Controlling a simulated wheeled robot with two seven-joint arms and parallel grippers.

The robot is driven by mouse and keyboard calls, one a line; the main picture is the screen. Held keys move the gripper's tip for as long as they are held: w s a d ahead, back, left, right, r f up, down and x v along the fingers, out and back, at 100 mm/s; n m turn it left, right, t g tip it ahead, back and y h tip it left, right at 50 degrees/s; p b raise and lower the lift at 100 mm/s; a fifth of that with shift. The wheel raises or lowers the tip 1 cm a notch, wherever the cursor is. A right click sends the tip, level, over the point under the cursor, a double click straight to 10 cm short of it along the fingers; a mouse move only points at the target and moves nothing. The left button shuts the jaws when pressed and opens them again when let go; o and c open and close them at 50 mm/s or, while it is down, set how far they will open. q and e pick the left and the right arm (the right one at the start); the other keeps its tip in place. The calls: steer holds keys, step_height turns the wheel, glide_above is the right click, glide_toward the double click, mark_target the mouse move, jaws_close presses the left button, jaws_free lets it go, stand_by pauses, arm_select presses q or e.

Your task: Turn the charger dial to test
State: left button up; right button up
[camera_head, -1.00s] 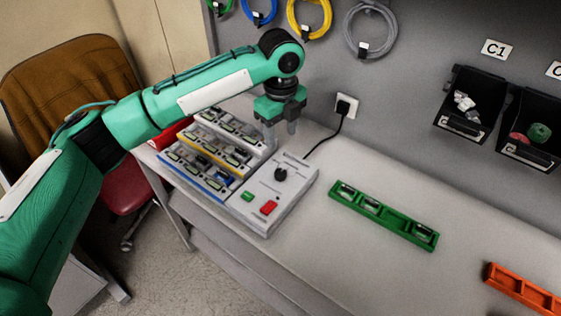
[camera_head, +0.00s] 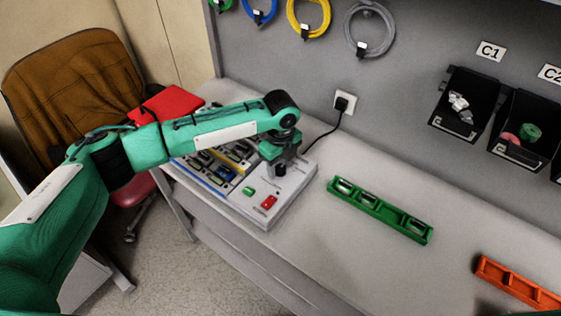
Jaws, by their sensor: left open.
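The charger (camera_head: 291,193) is a light grey box on the bench with a green button (camera_head: 248,191) and a red switch (camera_head: 269,202) on its sloping top. My left gripper (camera_head: 278,171) points down over the upper part of this panel, and its jaws are open. The black dial is hidden by the gripper, so its setting cannot be read. I cannot tell whether the fingers touch the dial. My right gripper is not in view.
Battery racks (camera_head: 222,173) stand left of the charger, partly under my arm. A black cable runs to the wall socket (camera_head: 345,103). A green tray (camera_head: 380,210) and an orange tray (camera_head: 518,284) lie to the right. The bench between them is clear.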

arm_select(q)
steer(key=shift+f, duration=0.1)
steer(key=c, duration=1)
steer(key=shift+o, duration=0.2)
steer(key=n+p, duration=0.3)
steer(key=shift+r+n+p, duration=0.2)
steer(key=shift+n+p, duration=1.15)
steer(key=shift+n, duration=0.25)
steer(key=shift+f+n+p, duration=0.1)
steer(key=shift+n+p, duration=0.85)
steer(key=shift+n, duration=0.45)
